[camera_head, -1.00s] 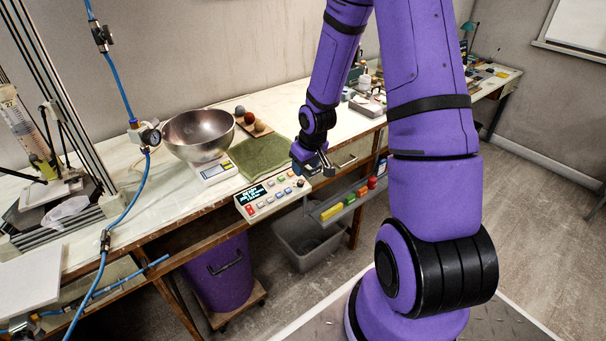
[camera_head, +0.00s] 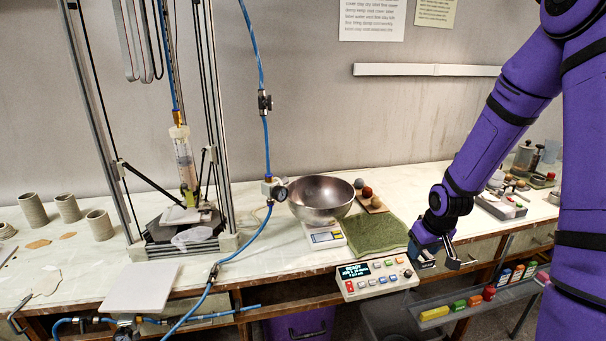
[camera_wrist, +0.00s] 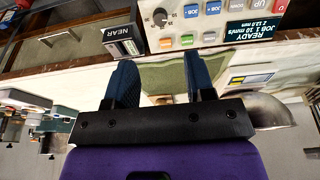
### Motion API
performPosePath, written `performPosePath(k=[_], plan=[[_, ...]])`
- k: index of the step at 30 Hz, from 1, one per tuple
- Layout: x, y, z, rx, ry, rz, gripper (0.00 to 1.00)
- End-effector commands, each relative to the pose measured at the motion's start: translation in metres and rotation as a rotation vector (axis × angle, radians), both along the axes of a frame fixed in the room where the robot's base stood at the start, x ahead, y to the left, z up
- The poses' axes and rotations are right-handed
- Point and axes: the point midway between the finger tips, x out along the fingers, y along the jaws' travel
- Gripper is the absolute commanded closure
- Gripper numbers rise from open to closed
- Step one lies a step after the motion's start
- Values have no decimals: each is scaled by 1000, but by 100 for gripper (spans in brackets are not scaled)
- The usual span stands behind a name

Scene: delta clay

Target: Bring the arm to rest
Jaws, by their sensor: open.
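My purple arm comes down from the upper right in the head view. My gripper (camera_head: 440,262) is in front of the bench edge, just right of the control panel (camera_head: 377,276) with its coloured buttons and lit display. In the wrist view my gripper (camera_wrist: 157,78) shows two dark blue fingers spread apart with nothing between them. The panel shows in the wrist view (camera_wrist: 205,25) upside down, beyond the fingertips. The fingers look apart from it.
A metal bowl (camera_head: 321,199) sits on a white scale (camera_head: 325,236), beside a green cloth (camera_head: 375,232). A clay printer frame (camera_head: 228,243) and a blue hose (camera_head: 266,145) stand left. A rail shelf (camera_head: 470,306) with coloured blocks hangs below my gripper.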

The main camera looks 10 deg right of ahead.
Motion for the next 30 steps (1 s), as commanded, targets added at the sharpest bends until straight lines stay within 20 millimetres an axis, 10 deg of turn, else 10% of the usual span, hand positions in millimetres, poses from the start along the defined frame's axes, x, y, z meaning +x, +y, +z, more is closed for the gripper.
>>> performPosePath(k=[14,30], plan=[[-25,30,113,-106,-29,-14,51],[-112,88,243,-122,-117,-58,51]])
